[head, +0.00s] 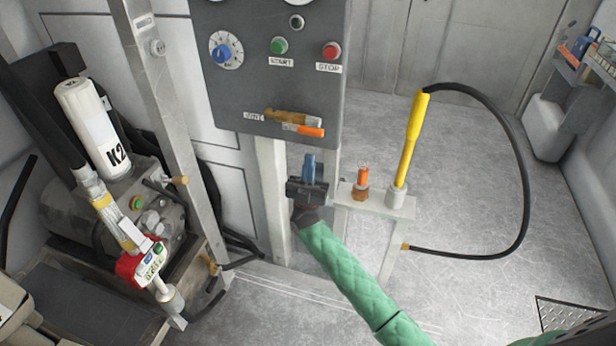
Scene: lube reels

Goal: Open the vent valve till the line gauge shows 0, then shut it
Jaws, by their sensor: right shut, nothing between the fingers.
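The vent valve (290,117) is a brass body low on the dark control panel (270,85), with a "VENT" label at its left. Its orange lever (310,131) points right, roughly along the brass body. My right gripper (309,158) has blue fingertips, is shut and empty, and appears just below the valve in the picture, with no visible contact. Dial rims at the panel's top are cut off, so no line gauge reading shows. My left gripper is out of view.
The panel bears a blue knob (222,53), a green START button (279,46) and a red STOP button (331,51). A yellow-handled tool (412,130) with a black hose (526,190) stands on a bracket at right.

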